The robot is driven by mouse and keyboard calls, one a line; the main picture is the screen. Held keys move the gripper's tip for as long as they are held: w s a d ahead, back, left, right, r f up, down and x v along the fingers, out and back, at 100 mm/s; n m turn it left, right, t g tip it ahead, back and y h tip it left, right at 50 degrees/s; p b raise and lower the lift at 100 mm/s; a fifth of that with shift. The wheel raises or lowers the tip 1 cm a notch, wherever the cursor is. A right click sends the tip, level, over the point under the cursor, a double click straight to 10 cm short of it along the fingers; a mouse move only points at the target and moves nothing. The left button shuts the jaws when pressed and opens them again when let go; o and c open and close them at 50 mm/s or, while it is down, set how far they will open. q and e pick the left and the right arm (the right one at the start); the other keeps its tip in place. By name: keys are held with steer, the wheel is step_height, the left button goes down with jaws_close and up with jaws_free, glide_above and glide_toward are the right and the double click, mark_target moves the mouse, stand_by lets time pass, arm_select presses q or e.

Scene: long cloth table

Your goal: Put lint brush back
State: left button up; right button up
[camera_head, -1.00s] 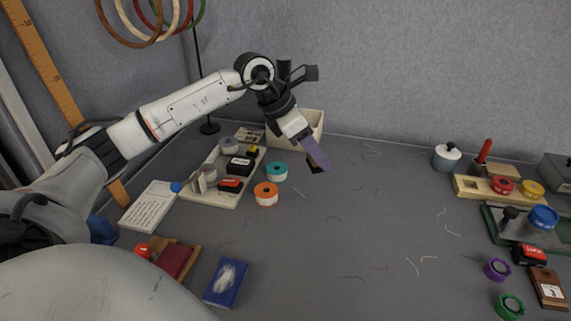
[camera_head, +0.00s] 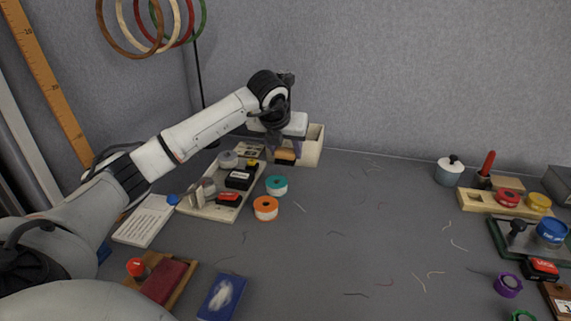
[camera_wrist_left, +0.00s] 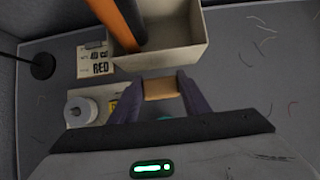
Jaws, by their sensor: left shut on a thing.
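My left gripper (camera_head: 284,149) is shut on a small block with a tan wooden top and dark underside, apparently the lint brush (camera_head: 286,157). In the left wrist view the brush (camera_wrist_left: 160,88) sits between the two purple fingers (camera_wrist_left: 160,98). The gripper is just in front of a cream open box (camera_head: 311,157) at the back of the table. In the wrist view the box (camera_wrist_left: 172,58) lies just beyond the brush, with an orange rod (camera_wrist_left: 112,18) and a dark rod reaching into it. Whether brush and box touch is unclear. My right gripper is out of view.
A pale tray (camera_head: 212,212) with tape rolls and small boxes lies left of the box. Teal (camera_head: 277,185) and orange (camera_head: 266,208) spools stand beside it. Threads litter the open middle table. Pots, stamps and a wooden rack (camera_head: 490,202) stand at right.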

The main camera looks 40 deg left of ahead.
mark_target(284, 157)
arm_select(q)
steer(key=shift+f, duration=1.9)
steer(key=o, duration=1)
steer(key=v, duration=1.2)
